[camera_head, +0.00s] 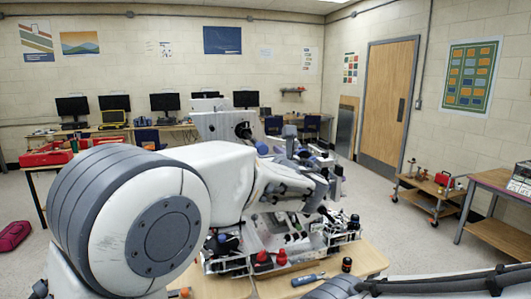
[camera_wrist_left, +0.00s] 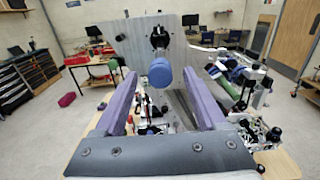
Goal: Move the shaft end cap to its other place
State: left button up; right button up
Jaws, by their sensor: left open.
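A round blue cap (camera_wrist_left: 160,73), which looks like the shaft end cap, shows in the left wrist view between and beyond my left fingertips. A black round fitting (camera_wrist_left: 159,38) sits on the upright grey panel (camera_wrist_left: 120,42) just above it. My left gripper (camera_wrist_left: 160,76) is open, with its purple fingers on either side of the cap in the picture; I see no contact. In the head view my left arm covers much of the machine, and the black fitting (camera_head: 243,130) shows past it. The right gripper is not in view.
Red caps (camera_head: 262,258), a dark bottle (camera_head: 347,264) and a blue-grey tool (camera_head: 305,280) stand or lie on the wooden table (camera_head: 370,262). Several machine parts crowd the right of the left wrist view. A red-loaded cart (camera_head: 430,192) stands at right on open floor.

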pick_arm(q)
jog(key=b+v, duration=0.3)
jog(key=v, duration=0.6)
jog(key=s+a+f+n+g+h, duration=0.1)
jog(key=s+a+f+n+g, duration=0.35)
jog(key=s+f, duration=0.35)
jog(key=s+a+f+n+g, duration=0.4)
jog(key=s+f+n+g, duration=0.15)
jog(key=f, duration=0.45)
jog(key=s+f+n+g+h, duration=0.2)
jog(key=s+f+n, duration=0.2)
jog(key=s+n, duration=0.1)
jog(key=s+d+f+n+g+h, duration=0.1)
jog(key=s+f+n+g, duration=0.1)
jog(key=s+n, duration=0.3)
jog(key=s+f+n+g+h, duration=0.2)
jog(key=s+f+n, duration=0.3)
jog(key=s, duration=0.5)
jog(key=shift+s+d+f+g+h+b, duration=0.15)
jog(key=shift+d+f+g+h+b, duration=0.2)
jog(key=shift+g, duration=0.25)
